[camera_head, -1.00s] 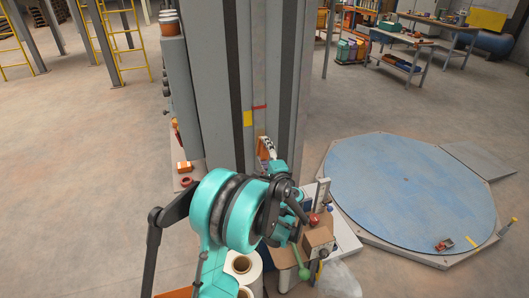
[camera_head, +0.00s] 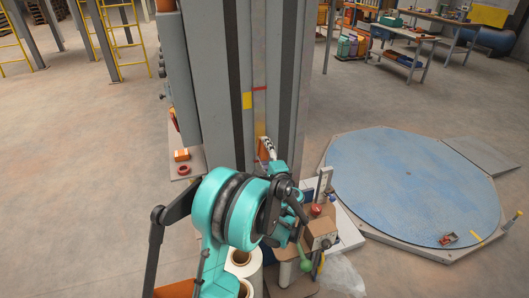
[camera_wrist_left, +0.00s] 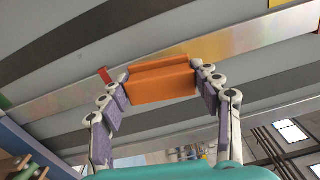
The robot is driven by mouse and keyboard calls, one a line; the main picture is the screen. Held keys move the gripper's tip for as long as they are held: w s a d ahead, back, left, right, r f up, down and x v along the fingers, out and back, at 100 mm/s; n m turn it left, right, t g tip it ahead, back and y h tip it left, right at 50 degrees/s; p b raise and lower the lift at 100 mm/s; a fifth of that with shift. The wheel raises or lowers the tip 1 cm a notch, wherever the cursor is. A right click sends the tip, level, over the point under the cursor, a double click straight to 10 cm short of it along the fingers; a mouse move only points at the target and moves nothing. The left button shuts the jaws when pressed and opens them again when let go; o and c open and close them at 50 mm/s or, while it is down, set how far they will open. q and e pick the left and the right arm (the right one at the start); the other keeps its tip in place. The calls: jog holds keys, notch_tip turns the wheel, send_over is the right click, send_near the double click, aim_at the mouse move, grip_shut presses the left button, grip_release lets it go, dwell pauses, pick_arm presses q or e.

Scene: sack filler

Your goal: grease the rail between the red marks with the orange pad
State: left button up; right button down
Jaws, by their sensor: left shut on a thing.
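The orange pad (camera_wrist_left: 163,84) is a block between the fingers of my left gripper (camera_wrist_left: 161,77), which is shut on it. In the head view the pad (camera_head: 262,146) shows partly behind my left gripper (camera_head: 268,150), low on the column face. The rail (camera_head: 259,58) is a narrow, shiny upright strip, and it runs slantwise in the left wrist view (camera_wrist_left: 245,42). The pad lies over the rail; whether it touches cannot be told. One red mark (camera_head: 260,88) crosses the rail above the pad; a red mark also shows in the wrist view (camera_wrist_left: 104,75). My arm hides the lower rail.
A yellow patch (camera_head: 247,101) is beside the rail. Below stand a cardboard box (camera_head: 320,234), a green-knobbed lever (camera_head: 306,264) and white rolls (camera_head: 243,262). A blue turntable (camera_head: 410,190) is at right.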

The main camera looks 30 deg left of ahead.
pick_arm(q)
jog(key=shift+f+b, duration=1.6)
jog(key=shift+f, duration=0.6)
jog(key=shift+r+p, duration=7.8)
jog(key=shift+r, duration=3.65)
jog(key=shift+f+b, duration=7.35)
jog(key=shift+f, duration=1.2)
jog(key=shift+f+b, duration=0.45)
jog(key=shift+f, duration=2.4)
